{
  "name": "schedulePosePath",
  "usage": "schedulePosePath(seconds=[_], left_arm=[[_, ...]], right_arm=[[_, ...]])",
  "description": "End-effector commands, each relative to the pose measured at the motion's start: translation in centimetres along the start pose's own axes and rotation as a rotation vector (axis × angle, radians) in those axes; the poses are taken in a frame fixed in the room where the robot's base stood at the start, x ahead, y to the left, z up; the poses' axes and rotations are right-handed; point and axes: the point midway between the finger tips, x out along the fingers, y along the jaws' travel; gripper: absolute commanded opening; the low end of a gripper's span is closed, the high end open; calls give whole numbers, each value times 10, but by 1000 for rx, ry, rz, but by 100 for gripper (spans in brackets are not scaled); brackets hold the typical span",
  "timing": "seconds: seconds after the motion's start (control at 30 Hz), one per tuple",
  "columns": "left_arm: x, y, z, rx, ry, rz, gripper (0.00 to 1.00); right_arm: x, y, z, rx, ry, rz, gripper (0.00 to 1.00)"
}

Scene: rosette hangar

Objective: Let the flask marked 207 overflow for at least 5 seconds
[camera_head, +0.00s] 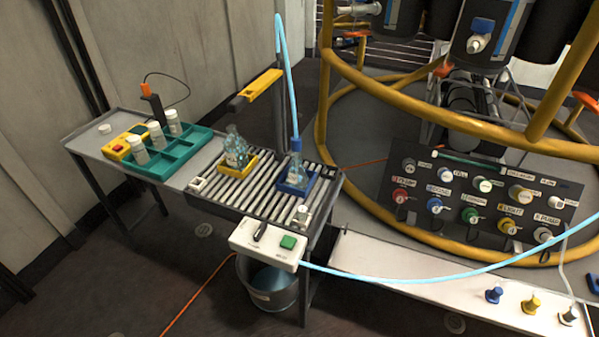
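A glass flask (236,150) stands upright in a yellow holder (237,168) on the slatted draining rack. A second flask (297,172) stands in a blue holder (296,187) to its right. A light blue hose (283,65) comes down to a blue piece at this second flask's mouth. Both flasks seem to carry small labels, but I cannot read 207 on either. I cannot tell whether liquid is flowing or spilling. A white control box (268,244) with a green button (288,242) and a dark lever sits at the rack's front. Neither gripper is in view.
A teal tray (185,156) with white-capped jars and a yellow box with a red button (117,148) stand on the left of the bench. A metal bucket (270,284) stands below. A dark panel of labelled coloured knobs (470,200) and yellow rails (370,90) are at right.

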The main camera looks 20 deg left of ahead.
Motion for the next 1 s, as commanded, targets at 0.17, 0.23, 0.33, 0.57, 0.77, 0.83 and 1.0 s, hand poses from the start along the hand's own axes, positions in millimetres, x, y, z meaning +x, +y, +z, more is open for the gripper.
schedulePosePath(seconds=[0.17, 0.23, 0.33, 0.57, 0.77, 0.83, 1.0], left_arm=[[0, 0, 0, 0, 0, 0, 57], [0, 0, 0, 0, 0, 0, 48], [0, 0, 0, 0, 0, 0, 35], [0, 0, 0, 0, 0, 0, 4], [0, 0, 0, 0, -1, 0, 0], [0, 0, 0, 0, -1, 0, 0], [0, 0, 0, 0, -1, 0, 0]], right_arm=[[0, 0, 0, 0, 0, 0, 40], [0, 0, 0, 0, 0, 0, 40], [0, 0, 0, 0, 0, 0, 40], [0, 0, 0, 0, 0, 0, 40], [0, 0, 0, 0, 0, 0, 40], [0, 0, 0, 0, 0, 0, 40], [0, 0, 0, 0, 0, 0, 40]])
